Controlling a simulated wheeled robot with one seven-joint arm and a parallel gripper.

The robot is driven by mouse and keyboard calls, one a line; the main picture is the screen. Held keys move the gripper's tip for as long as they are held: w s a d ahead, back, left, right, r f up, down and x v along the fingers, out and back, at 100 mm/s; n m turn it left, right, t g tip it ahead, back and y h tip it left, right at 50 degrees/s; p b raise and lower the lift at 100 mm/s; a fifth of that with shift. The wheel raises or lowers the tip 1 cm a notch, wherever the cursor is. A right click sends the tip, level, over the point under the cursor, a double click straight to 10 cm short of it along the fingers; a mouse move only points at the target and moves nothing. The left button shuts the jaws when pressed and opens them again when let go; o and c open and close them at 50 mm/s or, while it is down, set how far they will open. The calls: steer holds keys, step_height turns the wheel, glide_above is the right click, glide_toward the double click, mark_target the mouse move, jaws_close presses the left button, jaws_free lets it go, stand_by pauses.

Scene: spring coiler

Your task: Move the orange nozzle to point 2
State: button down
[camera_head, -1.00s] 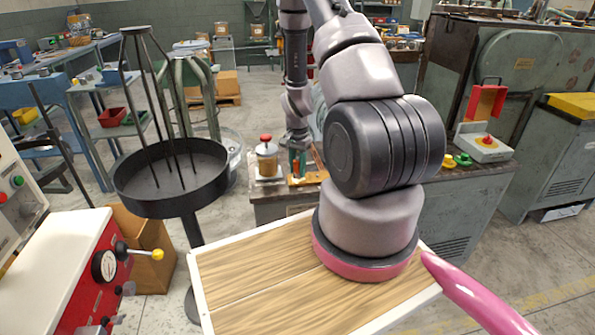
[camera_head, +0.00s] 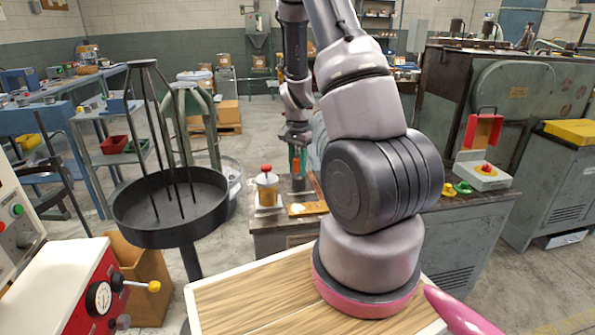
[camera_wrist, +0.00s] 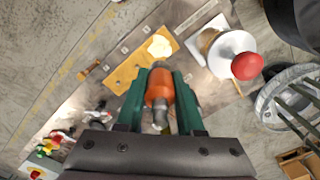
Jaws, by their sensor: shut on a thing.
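The orange nozzle (camera_wrist: 158,88) is between the green fingers of my gripper (camera_wrist: 160,82) in the wrist view, with its silvery end toward my wrist. My gripper is shut on it. In the head view my gripper (camera_head: 298,160) is small and holds the orange nozzle (camera_head: 295,164) upright above the bench. Beyond the nozzle in the wrist view lies a yellow-orange plate (camera_wrist: 125,75) with small label squares beside it; their writing is too small to read. The same plate (camera_head: 306,209) shows below my gripper in the head view. One spot on it looks bright.
A jar with a red knob (camera_head: 266,185) stands on a white base left of the plate. Yellow and green knobs (camera_head: 463,187) and an open red case (camera_head: 482,150) are on the bench's right. A black round stand (camera_head: 170,215) is at the left.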

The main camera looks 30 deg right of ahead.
glide_toward(317, 204)
steer(key=shift+s+f, duration=0.1)
steer(key=shift+f, duration=2.65)
steer(key=shift+f, duration=0.55)
steer(key=shift+c, duration=2.3)
jaws_free()
step_height(317, 204, up, 24)
steer(key=shift+f, duration=0.1)
